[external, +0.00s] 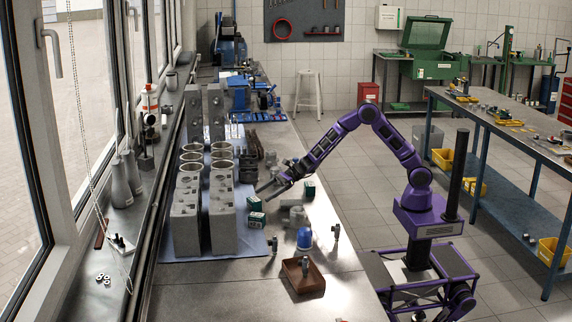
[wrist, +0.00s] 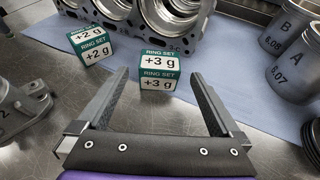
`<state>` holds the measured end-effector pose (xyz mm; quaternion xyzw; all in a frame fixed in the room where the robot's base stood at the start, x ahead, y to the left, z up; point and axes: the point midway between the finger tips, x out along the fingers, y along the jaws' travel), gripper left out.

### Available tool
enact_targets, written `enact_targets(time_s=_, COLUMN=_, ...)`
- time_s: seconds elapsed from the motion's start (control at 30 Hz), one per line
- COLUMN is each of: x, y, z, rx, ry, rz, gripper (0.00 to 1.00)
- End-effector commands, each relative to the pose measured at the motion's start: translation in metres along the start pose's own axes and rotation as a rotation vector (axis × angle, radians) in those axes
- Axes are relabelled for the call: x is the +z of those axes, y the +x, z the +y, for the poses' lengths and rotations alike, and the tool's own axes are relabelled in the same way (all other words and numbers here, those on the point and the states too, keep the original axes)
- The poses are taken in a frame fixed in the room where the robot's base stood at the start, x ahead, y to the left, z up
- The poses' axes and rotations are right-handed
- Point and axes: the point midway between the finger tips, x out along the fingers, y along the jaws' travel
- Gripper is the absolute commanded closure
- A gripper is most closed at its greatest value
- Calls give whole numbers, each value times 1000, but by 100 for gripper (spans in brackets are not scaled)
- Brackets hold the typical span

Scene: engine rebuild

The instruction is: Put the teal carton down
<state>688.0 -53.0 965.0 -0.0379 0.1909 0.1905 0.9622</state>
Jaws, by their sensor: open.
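Two teal-and-white ring-set cartons stand upright ahead of my gripper in the wrist view. The one marked +3 g (wrist: 160,67) is between and just beyond the fingertips, with no finger visibly touching it. The one marked +2 g (wrist: 91,45) stands to its left, outside the left finger. In the external view two small teal cartons, a farther one (external: 254,203) and a nearer one (external: 257,219), lie by the engine block. My gripper (external: 266,191) is open and low over the bench beside them; it also shows in the wrist view (wrist: 158,85).
Another teal carton (external: 309,188) stands right of my gripper. The grey engine block (external: 222,209) is on a blue mat (wrist: 235,88). Marked pistons (wrist: 288,30) stand at the right in the wrist view. A blue-and-white cup-like item (external: 304,238) and a brown tray (external: 303,284) are nearer the camera.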

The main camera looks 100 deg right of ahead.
Motion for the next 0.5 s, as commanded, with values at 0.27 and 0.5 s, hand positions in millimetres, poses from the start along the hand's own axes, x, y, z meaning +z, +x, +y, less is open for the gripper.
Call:
enact_targets(time_s=0.27, x=0, y=-26, z=0, rx=1, ry=0, rz=0, gripper=0)
enact_targets(time_s=0.5, x=0, y=-26, z=0, rx=1, ry=0, rz=0, gripper=0)
